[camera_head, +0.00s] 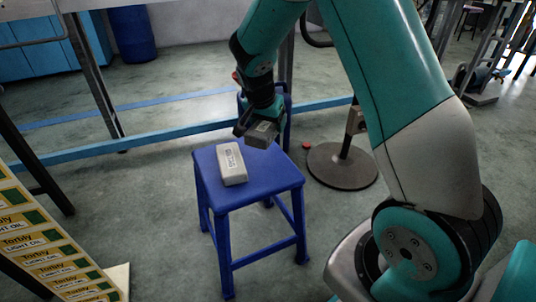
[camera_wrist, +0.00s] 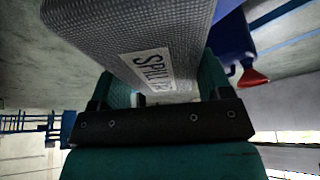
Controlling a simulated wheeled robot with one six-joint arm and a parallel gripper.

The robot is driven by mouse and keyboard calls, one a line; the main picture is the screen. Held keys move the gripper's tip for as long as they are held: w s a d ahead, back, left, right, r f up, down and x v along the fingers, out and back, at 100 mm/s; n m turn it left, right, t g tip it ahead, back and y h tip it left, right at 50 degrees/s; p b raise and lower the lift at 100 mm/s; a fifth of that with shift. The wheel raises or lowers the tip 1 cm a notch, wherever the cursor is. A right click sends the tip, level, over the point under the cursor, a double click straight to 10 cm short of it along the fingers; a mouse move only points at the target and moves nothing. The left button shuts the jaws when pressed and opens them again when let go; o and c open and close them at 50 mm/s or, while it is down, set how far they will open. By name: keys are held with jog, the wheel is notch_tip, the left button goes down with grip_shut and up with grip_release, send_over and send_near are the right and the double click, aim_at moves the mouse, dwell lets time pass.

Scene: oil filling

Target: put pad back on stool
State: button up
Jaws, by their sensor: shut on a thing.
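The blue stool (camera_head: 258,185) stands on the floor in the middle of the head view. One grey pad (camera_head: 231,163) with a label lies on the left part of its seat. My gripper (camera_head: 255,124) is above the back part of the seat and is shut on a second grey pad (camera_head: 262,134). This held pad looks a little above the seat and apart from the lying pad. In the wrist view the held pad (camera_wrist: 130,35) is large, textured and grey, with a white label reading "SPILL"; the gripper's fingers hide part of it.
A round dark stand base (camera_head: 342,166) is right of the stool, and a red object (camera_head: 306,144) lies near it. Light oil boxes (camera_head: 45,250) stand at the lower left. A blue rail (camera_head: 150,140) runs behind the stool. The seat's front right is clear.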

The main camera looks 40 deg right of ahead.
aim_at(270, 153)
notch_tip(270, 153, down, 9)
jog(key=b, duration=0.3)
jog(key=shift+r, duration=0.25)
jog(key=o, duration=0.9)
